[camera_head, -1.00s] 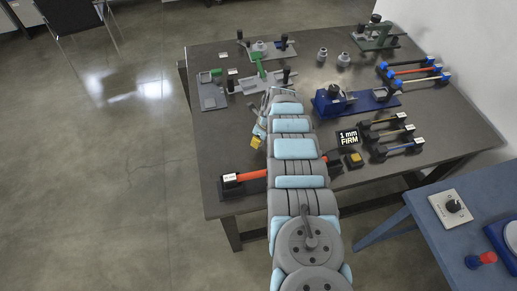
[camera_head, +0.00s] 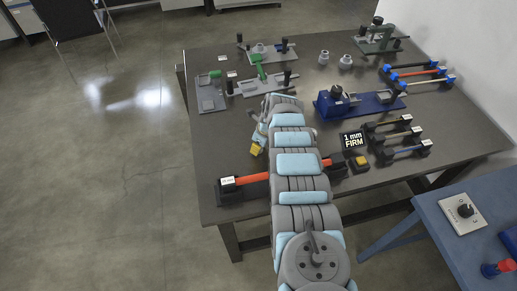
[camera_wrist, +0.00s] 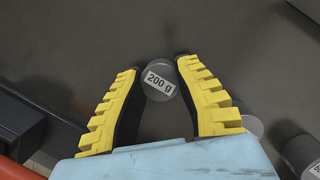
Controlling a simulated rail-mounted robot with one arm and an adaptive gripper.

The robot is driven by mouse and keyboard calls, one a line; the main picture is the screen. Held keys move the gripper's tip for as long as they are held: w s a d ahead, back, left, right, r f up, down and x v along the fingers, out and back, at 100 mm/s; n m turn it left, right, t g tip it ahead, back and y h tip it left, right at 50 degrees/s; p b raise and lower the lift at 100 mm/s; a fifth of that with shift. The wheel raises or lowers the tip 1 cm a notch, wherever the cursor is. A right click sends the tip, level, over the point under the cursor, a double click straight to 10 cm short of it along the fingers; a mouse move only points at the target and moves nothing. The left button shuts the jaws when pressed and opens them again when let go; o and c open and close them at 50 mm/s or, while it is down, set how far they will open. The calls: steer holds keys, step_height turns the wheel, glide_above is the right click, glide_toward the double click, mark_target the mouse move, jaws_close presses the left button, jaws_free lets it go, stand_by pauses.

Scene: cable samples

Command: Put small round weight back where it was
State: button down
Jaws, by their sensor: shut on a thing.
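The small round weight (camera_wrist: 159,82), a grey cylinder labelled "200 g", is between the fingertips of my gripper (camera_wrist: 158,75) in the wrist view. The yellow ribbed fingers are shut on it from both sides. In the head view, a yellow finger of my gripper (camera_head: 256,149) shows at the left of my arm, over the dark table (camera_head: 225,120). The held weight cannot be made out there. Two grey round weights (camera_head: 324,57) (camera_head: 345,61) stand upright at the back of the table.
A red bar with black end blocks (camera_head: 252,179) lies along the front edge. Right of my arm are a blue fixture (camera_head: 370,102), a "1 mm FIRM" display (camera_head: 352,139) and several cable samples (camera_head: 398,135). Grey fixtures with green handles (camera_head: 256,65) stand behind. The left middle table is clear.

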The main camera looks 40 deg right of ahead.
steer(key=shift+f, duration=0.2)
steer(key=c, duration=0.9)
jaws_free()
steer(key=shift+r, duration=0.1)
steer(key=shift+p+v, duration=1.5)
steer(key=shift+v, duration=0.45)
steer(key=shift+p+v, duration=0.35)
steer(key=shift+v, duration=3.8)
steer(key=shift+r, duration=0.1)
